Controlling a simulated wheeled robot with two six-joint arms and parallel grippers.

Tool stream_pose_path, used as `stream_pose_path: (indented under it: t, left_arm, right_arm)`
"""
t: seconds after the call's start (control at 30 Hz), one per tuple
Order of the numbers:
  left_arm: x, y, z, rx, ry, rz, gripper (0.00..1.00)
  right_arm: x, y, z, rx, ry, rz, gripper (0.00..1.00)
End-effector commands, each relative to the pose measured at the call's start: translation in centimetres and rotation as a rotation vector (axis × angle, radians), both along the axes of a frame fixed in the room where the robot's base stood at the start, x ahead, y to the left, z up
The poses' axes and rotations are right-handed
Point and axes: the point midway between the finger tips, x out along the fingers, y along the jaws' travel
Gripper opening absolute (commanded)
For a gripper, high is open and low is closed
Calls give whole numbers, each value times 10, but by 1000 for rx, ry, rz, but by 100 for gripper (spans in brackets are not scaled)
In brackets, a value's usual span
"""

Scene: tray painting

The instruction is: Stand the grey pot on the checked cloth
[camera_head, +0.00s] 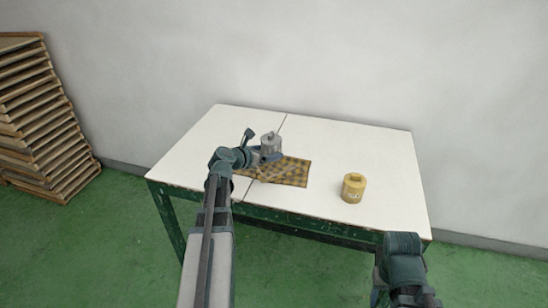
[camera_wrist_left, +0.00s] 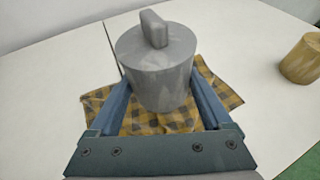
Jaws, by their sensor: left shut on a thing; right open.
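The grey pot (camera_head: 271,142) is a cylinder with a knobbed lid, upright at the end of my left arm. It also shows in the left wrist view (camera_wrist_left: 157,62), between the two fingers. My left gripper (camera_head: 268,156) is shut on the pot. The yellow and black checked cloth (camera_head: 292,172) lies on the table, and in the left wrist view (camera_wrist_left: 216,84) it shows behind and around the pot. Whether the pot's base touches the cloth is hidden by the gripper. My right gripper (camera_head: 405,299) is low at the right, in front of the table, partly cut off by the frame.
A yellow pot (camera_head: 353,188) stands on the white table (camera_head: 340,140) right of the cloth; it also shows in the left wrist view (camera_wrist_left: 302,60). The back and right of the table are clear. Stacked wooden trays (camera_head: 42,120) stand at the far left by the wall.

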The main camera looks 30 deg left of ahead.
Motion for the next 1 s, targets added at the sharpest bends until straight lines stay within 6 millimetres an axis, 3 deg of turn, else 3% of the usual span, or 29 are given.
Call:
stream_pose_path:
  t: [0.1, 0.3, 0.63, 1.0]
  left_arm:
    - [11, 8, -1, -1, -1, 4, 0]
    - [10, 7, -5, -1, -1, 4, 0]
    - [9, 9, -38, 0, 0, 11, 0]
    - [9, 9, -39, 0, 0, 12, 0]
  right_arm:
    - [0, 0, -2, 0, 0, 0, 50]
    - [0, 0, -5, 0, 0, 0, 50]
    - [0, 0, -39, 0, 0, 0, 50]
    - [0, 0, -39, 0, 0, 0, 50]
